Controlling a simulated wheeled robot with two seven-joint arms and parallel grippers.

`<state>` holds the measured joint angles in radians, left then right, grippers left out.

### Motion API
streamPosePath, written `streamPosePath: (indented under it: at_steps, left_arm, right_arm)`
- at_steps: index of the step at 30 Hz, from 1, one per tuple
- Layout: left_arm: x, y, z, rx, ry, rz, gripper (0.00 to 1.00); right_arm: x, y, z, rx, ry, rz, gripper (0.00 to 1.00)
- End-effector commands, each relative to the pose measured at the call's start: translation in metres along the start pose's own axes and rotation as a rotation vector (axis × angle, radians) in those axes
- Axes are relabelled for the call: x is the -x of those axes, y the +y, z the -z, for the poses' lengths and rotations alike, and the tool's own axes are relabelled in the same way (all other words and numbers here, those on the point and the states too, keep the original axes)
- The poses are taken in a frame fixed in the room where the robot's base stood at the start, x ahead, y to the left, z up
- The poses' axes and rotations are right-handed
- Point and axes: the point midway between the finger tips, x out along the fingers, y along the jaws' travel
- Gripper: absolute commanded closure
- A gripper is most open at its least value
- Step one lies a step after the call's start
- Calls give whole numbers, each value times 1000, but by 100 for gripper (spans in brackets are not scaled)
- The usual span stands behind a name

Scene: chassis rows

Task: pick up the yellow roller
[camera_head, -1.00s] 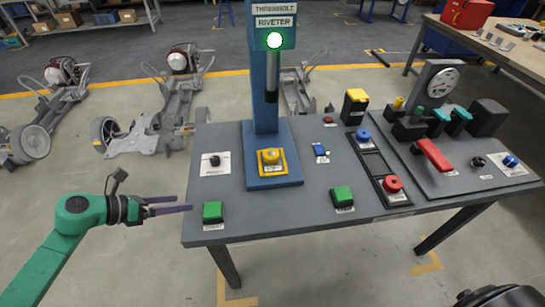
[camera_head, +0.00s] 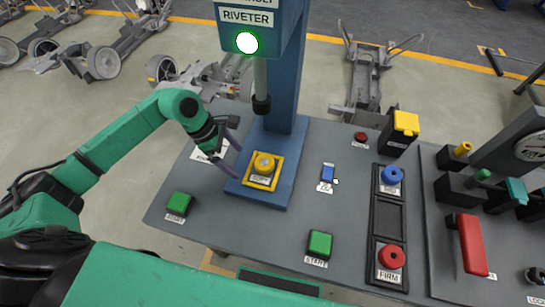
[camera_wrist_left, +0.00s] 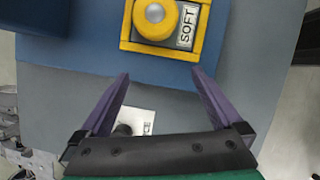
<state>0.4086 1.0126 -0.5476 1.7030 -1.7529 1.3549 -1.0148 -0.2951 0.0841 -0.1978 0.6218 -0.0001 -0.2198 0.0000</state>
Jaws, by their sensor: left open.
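The yellow roller (camera_head: 263,164) sits in a square yellow frame (camera_head: 249,182) on the blue base of the riveter. In the left wrist view the roller (camera_wrist_left: 156,14) is at the top edge, partly cut off, next to a label reading SOFT. My left gripper (camera_head: 238,156) is open and empty, just left of the yellow frame. In the left wrist view its two purple fingers (camera_wrist_left: 155,90) point towards the frame, apart from the roller. My right gripper is not in view.
The riveter column (camera_head: 285,90) rises behind the roller, with a press rod (camera_head: 260,85) hanging above. A black knob on a white plate (camera_wrist_left: 138,120) lies below the left fingers. Green buttons (camera_head: 179,203) (camera_head: 320,244) and a black rack (camera_head: 390,216) with blue and red rollers share the table.

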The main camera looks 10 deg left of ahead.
Motion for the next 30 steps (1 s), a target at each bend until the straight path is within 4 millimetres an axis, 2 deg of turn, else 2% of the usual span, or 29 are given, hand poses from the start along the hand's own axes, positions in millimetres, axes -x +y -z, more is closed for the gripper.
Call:
streamPosePath:
  at_steps: [1, 5, 13, 16, 21, 22, 26, 27, 29, 30]
  left_arm:
    - [2, 0, -15, -3, -6, 1, 0]
    - [-8, 0, -30, 0, -3, 1, 0]
    - [-25, 0, -78, -1, -4, 1, 0]
    - [-38, 0, -74, 3, -1, 2, 0]
    - [-41, 0, -72, 1, 0, -1, 0]
    - [-41, 0, -72, 1, 0, -1, 4]
    - [-41, 0, -72, 1, 0, -1, 54]
    - [-41, 0, -72, 1, 0, -1, 69]
    - [-41, 0, -72, 1, -1, -1, 92]
    - [-41, 0, -72, 0, -1, -1, 100]
  right_arm:
    - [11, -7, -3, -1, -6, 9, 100]
    - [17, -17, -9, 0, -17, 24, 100]
    - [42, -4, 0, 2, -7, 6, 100]
    - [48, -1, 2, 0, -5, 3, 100]
    - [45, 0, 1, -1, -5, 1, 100]
    - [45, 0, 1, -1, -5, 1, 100]
    - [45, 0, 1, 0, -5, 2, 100]
    - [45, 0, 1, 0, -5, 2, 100]
    - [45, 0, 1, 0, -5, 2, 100]
    - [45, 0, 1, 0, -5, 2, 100]
